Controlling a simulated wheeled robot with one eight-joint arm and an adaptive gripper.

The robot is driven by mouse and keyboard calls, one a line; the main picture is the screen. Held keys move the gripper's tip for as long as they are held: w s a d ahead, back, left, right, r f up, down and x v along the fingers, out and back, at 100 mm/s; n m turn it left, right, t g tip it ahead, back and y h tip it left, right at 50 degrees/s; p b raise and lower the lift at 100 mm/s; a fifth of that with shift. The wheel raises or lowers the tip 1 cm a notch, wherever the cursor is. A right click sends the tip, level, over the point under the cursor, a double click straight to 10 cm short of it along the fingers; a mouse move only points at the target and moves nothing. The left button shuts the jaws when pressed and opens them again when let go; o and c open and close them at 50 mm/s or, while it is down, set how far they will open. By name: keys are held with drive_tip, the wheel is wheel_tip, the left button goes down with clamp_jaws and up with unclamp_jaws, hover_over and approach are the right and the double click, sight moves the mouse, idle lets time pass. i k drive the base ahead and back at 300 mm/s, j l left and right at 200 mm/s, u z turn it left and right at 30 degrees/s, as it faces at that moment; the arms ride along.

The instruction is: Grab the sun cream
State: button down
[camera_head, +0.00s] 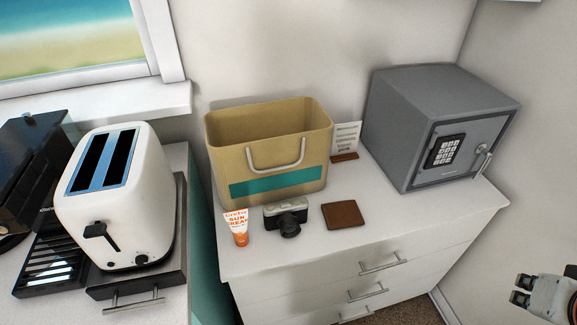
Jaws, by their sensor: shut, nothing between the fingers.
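The sun cream (237,227) is a small white tube with orange lettering and an orange cap. It stands cap down near the front left corner of the white counter, in front of a tan bag and just left of a camera. My gripper (519,290) shows at the lower right edge of the head view, far from the tube and beyond the counter's right front. It is shut and empty. Part of it is cut off by the frame edge.
The tan bag (270,150) stands behind the tube. A camera (286,216), brown wallet (344,215), small card (346,140) and grey safe (435,125) share the white counter (400,215). A white toaster (118,200) stands at left. The counter front right is clear.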

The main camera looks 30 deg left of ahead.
sight(237, 220)
drive_tip(key=u, duration=1.95)
drive_tip(key=i+l+z, duration=0.2)
drive_tip(key=z, duration=0.2)
